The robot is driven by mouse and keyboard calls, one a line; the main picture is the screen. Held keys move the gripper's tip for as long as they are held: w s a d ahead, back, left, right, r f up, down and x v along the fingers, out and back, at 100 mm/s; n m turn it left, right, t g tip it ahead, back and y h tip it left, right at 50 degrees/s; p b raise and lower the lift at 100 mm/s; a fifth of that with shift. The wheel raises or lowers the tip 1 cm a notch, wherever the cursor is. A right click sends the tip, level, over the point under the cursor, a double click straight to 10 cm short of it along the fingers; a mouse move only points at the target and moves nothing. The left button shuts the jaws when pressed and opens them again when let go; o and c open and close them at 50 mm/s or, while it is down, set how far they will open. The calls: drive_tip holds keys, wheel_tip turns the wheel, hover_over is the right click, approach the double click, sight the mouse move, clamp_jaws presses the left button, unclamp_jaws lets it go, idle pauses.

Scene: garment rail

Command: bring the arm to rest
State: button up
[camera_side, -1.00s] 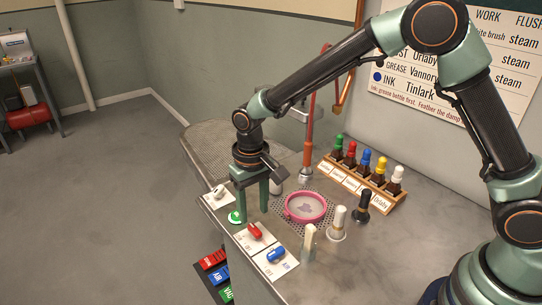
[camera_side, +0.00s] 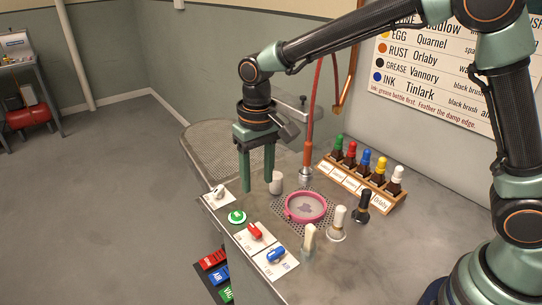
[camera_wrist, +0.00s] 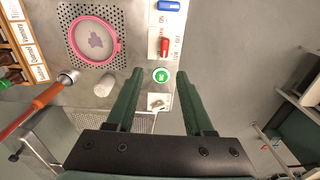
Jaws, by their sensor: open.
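My gripper (camera_side: 257,186) is open and empty, pointing down above the left part of the grey worktop (camera_side: 376,248). In the side view its fingers overlap the mesh panel and the worktop edge behind the green button. In the wrist view my gripper (camera_wrist: 155,75) shows two dark green fingers spread apart, with nothing between them but the green button (camera_wrist: 161,75) and a white switch (camera_wrist: 158,102) below. My arm reaches in from the right, raised and stretched out.
A pink ring (camera_side: 290,212) frames a stained cloth (camera_side: 306,208). Open floor lies left.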

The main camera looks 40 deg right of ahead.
drive_tip(key=s+d+r+t, duration=0.2)
drive_tip(key=s+d+r, duration=0.2)
drive_tip(key=s+d, duration=0.2)
drive_tip(key=s+d+r+t, duration=0.3)
drive_tip(key=s+d+r, duration=0.2)
drive_tip(key=d, duration=0.5)
drive_tip(key=shift+s+d+r, duration=0.2)
drive_tip(key=shift+s, duration=0.9)
